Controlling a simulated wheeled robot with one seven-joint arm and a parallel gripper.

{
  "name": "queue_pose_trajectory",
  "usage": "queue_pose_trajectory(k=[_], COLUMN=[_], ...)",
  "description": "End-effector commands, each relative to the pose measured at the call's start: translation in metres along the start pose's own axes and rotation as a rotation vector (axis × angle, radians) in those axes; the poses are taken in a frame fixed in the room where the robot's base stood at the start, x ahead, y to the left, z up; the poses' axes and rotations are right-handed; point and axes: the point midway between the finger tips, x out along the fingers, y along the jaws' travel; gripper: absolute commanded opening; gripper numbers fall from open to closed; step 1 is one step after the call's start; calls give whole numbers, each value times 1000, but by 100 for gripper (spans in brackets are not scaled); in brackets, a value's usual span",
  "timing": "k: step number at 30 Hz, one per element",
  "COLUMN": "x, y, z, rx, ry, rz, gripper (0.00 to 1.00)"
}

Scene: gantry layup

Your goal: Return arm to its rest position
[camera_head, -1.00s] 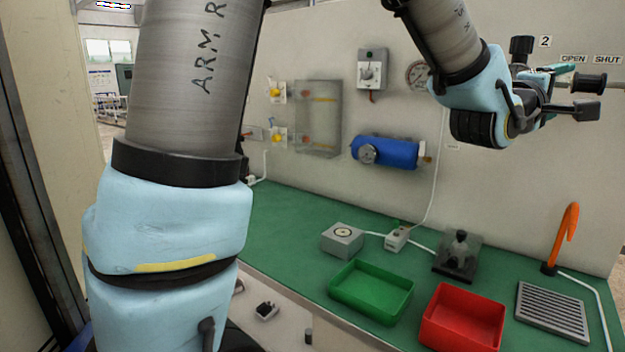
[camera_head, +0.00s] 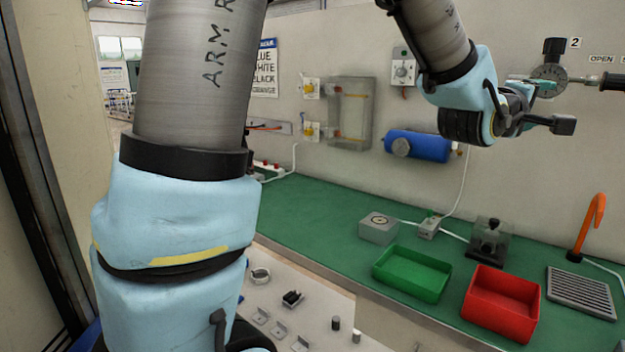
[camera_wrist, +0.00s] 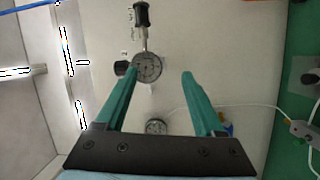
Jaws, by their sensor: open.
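My gripper (camera_wrist: 158,76) is open and empty in the wrist view. Its two teal fingers stand apart and point toward the wall. A round grey dial with a black handle (camera_wrist: 147,68) shows between and beyond the fingertips, close to the left one in the picture. I cannot tell the distance between them. In the head view my arm reaches across the upper right, above the bench. The gripper there is small, partly hidden by my wrist, and overlaps the dial (camera_head: 549,78) marked 2.
A green bench (camera_head: 330,212) carries a green tray (camera_head: 412,285), a red tray (camera_head: 502,318), a grey box (camera_head: 379,229) and an orange spout (camera_head: 590,222). A blue cylinder (camera_head: 420,147) is on the wall below my arm. Small parts lie on a white surface (camera_head: 275,310) below.

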Motion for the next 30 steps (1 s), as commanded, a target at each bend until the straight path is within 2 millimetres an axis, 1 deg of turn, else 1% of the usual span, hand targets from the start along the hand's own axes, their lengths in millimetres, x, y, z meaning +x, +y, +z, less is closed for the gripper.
queue_pose_trajectory(k=[5, 8, 11, 14, 15, 17, 18, 20, 21, 22, 23, 24, 26, 27, 30], x=[-11, -23, -40, -71, -87, -117, -137, -172, -196, -215, -234, -261, -298, -321, -370], y=[-36, -62, -92, -131, -150, -177, -193, -217, -232, -242, -252, -264, -278, -286, -298], z=[-33, -55, -81, -114, -128, -148, -159, -173, -181, -185, -188, -191, -191, -190, -181], rx=[99, 167, 247, 340, 378, 431, 463, 500, 519, 529, 537, 542, 541, 535, 507], ry=[41, 60, 76, 83, 77, 60, 41, 2, -31, -60, -93, -140, -218, -270, -396], rz=[-122, -215, -331, -489, -566, -686, -765, -883, -960, -1016, -1070, -1139, -1228, -1277, -1366], gripper=[70, 70, 70, 70, 70, 70, 70, 70, 70, 70, 70, 70, 70, 70, 70])
